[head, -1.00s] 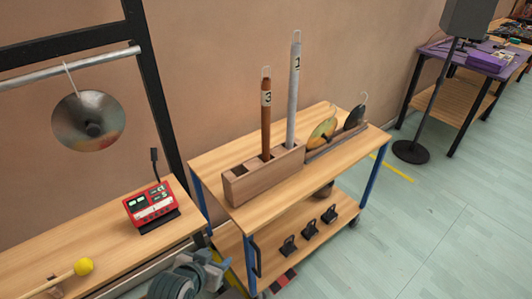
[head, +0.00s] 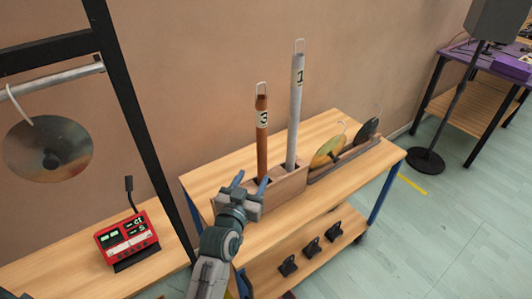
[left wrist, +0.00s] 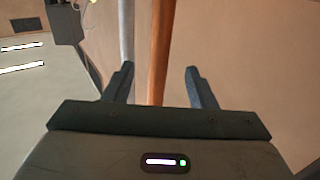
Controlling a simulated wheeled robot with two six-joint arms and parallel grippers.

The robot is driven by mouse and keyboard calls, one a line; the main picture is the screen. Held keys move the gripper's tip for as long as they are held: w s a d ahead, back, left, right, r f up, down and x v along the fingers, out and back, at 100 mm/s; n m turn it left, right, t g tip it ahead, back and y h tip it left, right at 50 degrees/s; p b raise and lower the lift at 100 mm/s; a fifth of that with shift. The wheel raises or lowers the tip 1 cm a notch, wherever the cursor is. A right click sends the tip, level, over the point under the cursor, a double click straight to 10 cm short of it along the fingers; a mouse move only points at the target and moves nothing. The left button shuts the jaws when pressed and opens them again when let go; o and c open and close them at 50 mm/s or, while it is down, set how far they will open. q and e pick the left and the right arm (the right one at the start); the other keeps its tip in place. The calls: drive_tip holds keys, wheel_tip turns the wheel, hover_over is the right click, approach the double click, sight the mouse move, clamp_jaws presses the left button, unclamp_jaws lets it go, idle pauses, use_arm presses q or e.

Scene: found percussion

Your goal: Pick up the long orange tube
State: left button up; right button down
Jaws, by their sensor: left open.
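The orange-brown tube (head: 262,140), marked 3 with a wire loop on top, stands upright in the wooden block (head: 287,190) on the wooden cart. A longer grey tube (head: 295,115), marked 1, stands right of it in the same block. My left gripper (head: 251,182) is open in front of the block, its fingers near the orange tube's lower part. In the left wrist view the orange tube (left wrist: 161,50) shows in the gap between the open fingers (left wrist: 158,85), with the grey tube (left wrist: 126,35) to its left. I cannot tell whether the fingers reach around it. My right gripper is not in view.
A rack with two small cymbals (head: 328,151) sits right of the block on the cart top (head: 335,119). A red device (head: 126,239) stands on the bench at left, below a hanging metal disc (head: 47,148). Black clips (head: 311,246) lie on the lower shelf.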

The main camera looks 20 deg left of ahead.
sight(260, 161)
use_arm(q)
drive_tip(key=w, duration=0.3)
drive_tip(key=shift+w+r+p, duration=0.1)
drive_tip(key=shift+r+p, duration=0.1)
drive_tip(key=shift+p, duration=0.15)
drive_tip(key=shift+w, duration=0.25)
drive_tip(key=w+p, duration=0.1)
drive_tip(key=w, duration=0.1)
drive_tip(key=w+p, duration=0.1)
drive_tip(key=w, duration=0.1)
drive_tip(key=shift+w+d+r, duration=0.15)
drive_tip(key=shift+w+r, duration=0.05)
drive_tip(key=shift+w+f, duration=0.15)
drive_tip(key=shift+w, duration=0.3)
drive_tip(key=shift+c, duration=0.2)
drive_tip(key=c, duration=0.7)
clamp_jaws()
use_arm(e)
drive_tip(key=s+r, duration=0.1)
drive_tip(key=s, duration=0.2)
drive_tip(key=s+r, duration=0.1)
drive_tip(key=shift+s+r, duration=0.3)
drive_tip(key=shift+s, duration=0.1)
